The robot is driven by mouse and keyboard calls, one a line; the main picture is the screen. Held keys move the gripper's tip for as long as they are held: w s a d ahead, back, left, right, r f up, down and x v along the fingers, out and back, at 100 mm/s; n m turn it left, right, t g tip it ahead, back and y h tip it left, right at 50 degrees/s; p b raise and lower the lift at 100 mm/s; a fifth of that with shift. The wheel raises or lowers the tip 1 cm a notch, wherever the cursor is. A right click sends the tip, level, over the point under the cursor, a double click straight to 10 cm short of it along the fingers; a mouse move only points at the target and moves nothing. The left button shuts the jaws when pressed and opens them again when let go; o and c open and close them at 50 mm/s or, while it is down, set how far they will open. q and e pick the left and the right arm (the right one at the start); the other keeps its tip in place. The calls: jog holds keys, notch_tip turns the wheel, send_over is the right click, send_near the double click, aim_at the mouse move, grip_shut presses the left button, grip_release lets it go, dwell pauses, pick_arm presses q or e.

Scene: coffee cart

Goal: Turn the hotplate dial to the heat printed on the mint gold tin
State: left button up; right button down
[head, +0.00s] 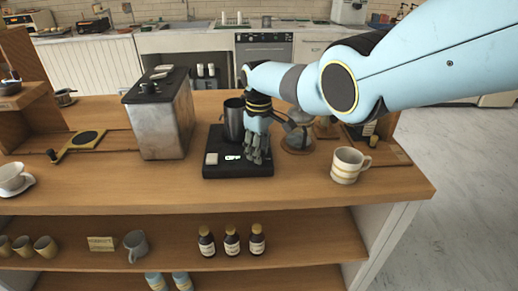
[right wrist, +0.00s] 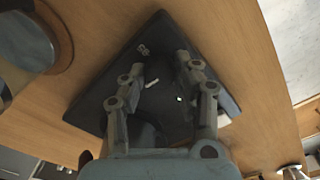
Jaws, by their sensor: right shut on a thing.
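The black hotplate (head: 206,172) lies flat on the wooden counter, with a lit display and a pale square button. A metal pitcher (head: 233,119) stands upright on its back part. My right gripper (head: 258,154) points down over the hotplate's right front. In the right wrist view, my right gripper (right wrist: 167,82) has its fingers shut on the dark round dial (right wrist: 160,98), which has a short white mark. In the head view the fingers hide the dial. I cannot identify the mint gold tin or read a heat number. My left gripper is not in view.
A metal box-shaped machine (head: 163,120) stands left of the hotplate. A striped mug (head: 348,165) is to the right near the counter edge. Several brown bottles (head: 231,241) stand on the shelf below, with two pale blue containers (head: 155,281) lower down. The counter's front strip is clear.

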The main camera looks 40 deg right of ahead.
jog(key=shift+m, duration=2.2)
jog(key=c, duration=1)
grip_release()
notch_tip(320, 180, up, 12)
